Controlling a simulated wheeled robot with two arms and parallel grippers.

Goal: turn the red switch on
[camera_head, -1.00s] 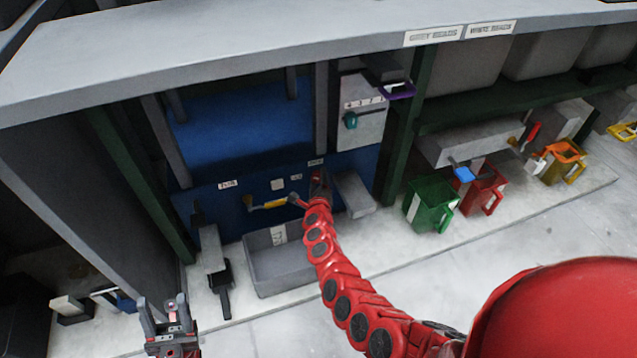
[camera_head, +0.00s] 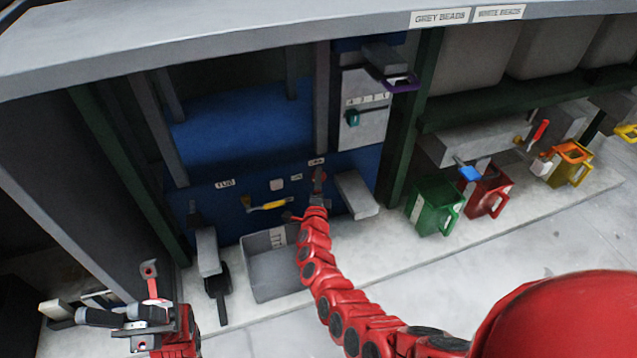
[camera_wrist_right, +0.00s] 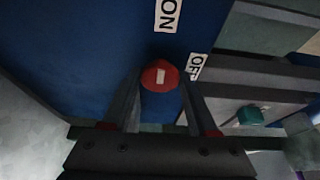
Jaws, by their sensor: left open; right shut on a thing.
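The red switch (camera_wrist_right: 160,76) is a red knob with a white mark on its face. It sits on the blue panel (camera_wrist_right: 80,40), close to the OFF label (camera_wrist_right: 196,66); the ON label (camera_wrist_right: 168,14) is farther along. My right gripper (camera_wrist_right: 161,90) is shut on the knob, one finger on either side. In the head view my right gripper (camera_head: 318,186) is at the blue panel and hides the switch. My left gripper (camera_head: 118,292) is open and empty at the lower left, away from the panel.
A grey bin (camera_head: 278,275) stands below the panel. A yellow-handled tool (camera_head: 270,205) is left of my right gripper, and a grey block (camera_head: 356,195) is right of it. A teal knob (camera_head: 352,118) is on a grey box above. Green (camera_head: 432,205) and red (camera_head: 489,192) containers stand right.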

